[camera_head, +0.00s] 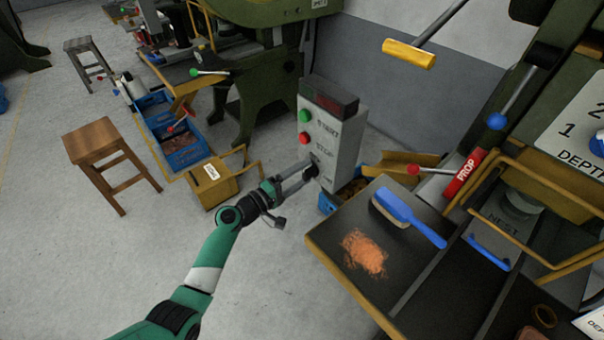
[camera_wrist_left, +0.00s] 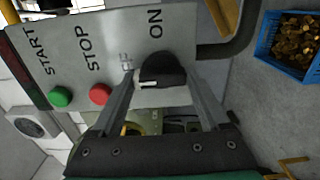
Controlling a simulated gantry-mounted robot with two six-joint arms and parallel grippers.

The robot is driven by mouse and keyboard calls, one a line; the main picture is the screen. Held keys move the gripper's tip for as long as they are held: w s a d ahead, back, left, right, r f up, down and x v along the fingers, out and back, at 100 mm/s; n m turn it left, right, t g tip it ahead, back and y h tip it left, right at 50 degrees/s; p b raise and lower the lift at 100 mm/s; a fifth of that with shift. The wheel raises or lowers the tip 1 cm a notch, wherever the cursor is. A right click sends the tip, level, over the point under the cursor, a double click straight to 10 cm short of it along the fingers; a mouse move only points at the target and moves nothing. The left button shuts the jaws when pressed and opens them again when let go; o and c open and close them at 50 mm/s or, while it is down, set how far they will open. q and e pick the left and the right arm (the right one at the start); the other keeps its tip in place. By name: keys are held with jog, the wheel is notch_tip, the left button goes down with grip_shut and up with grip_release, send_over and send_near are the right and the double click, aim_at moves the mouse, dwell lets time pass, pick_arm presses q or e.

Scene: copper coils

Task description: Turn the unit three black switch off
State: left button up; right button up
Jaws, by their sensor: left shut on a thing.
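The grey control box (camera_head: 332,135) has a green START button (camera_head: 305,116), a red STOP button (camera_head: 304,138) and a black rotary switch (camera_head: 314,171) low on its face. In the left wrist view the black switch (camera_wrist_left: 161,71) sits between the ON label and a partly hidden label ending in FF. The white mark on its knob shows low on the left side. My left gripper (camera_head: 306,173) has its two fingers on either side of the knob, shut on it. My right gripper is in neither view.
A table (camera_head: 340,265) with a blue brush (camera_head: 409,217) and copper-coloured filings (camera_head: 364,252) lies right of my left arm. A blue crate of copper pieces (camera_wrist_left: 289,47) is beside the box. A wooden stool (camera_head: 98,139) stands left on open floor.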

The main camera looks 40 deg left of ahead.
pick_arm(q)
jog(key=o, duration=1.2)
jog(key=shift+o, duration=0.2)
jog(key=shift+s, duration=0.1)
jog(key=shift+s+a, duration=0.1)
jog(key=shift+s, duration=0.15)
jog(key=s+a+p, duration=0.1)
jog(key=s+p, duration=0.2)
jog(key=s, duration=0.8)
